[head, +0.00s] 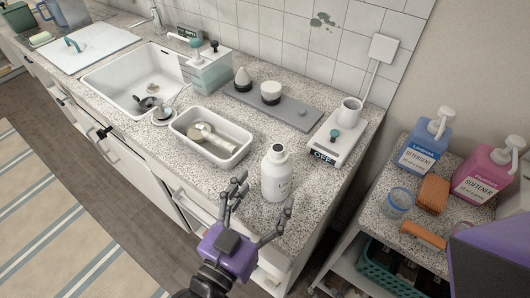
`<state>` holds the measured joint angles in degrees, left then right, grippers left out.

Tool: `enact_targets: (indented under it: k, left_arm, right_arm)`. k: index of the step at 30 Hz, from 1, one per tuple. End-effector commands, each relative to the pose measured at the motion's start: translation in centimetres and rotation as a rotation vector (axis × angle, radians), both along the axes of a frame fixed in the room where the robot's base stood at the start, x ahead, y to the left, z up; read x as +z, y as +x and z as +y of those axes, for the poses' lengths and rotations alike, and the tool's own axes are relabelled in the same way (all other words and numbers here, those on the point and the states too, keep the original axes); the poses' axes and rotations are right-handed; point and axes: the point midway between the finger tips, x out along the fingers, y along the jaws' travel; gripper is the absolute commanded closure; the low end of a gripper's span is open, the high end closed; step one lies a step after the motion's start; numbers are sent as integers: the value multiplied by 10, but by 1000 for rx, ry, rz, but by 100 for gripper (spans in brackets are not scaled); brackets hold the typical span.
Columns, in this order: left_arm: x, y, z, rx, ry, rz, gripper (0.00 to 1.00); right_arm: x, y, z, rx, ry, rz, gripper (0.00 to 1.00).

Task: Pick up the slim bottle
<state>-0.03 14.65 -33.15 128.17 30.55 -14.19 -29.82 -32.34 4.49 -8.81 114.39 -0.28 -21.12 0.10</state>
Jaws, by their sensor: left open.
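A white bottle (277,175) with a dark cap and a small label stands upright near the front edge of the speckled counter. It is the slimmest bottle in view, so I take it as the slim bottle. My left gripper (263,189) is open, with its dark fingers spread at the front of the bottle. One finger is to the left of the bottle and the other is at its lower right. Whether either finger touches it I cannot tell. My right gripper does not show.
A white tub (240,155) with utensils stands just left of the bottle. A white scale (325,148) holding a mug is at its right. The sink (100,84) is further left. A side stand at right carries blue detergent (418,161) and pink softener (478,186) bottles.

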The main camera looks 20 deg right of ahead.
Motion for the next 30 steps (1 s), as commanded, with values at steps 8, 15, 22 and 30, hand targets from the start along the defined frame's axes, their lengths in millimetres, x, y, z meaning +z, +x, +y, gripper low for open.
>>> enact_targets:
  k: [8,15,22,30]
  left_arm:
    - [7,29,-28,1,-3,-4,29]
    - [3,41,-40,0,1,1,29]
    - [2,41,-40,0,1,1,37]
    - [3,41,-40,1,1,1,72]
  right_arm:
    - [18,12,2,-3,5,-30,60]
    - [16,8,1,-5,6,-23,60]
    - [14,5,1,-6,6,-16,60]
    - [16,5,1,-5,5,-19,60]
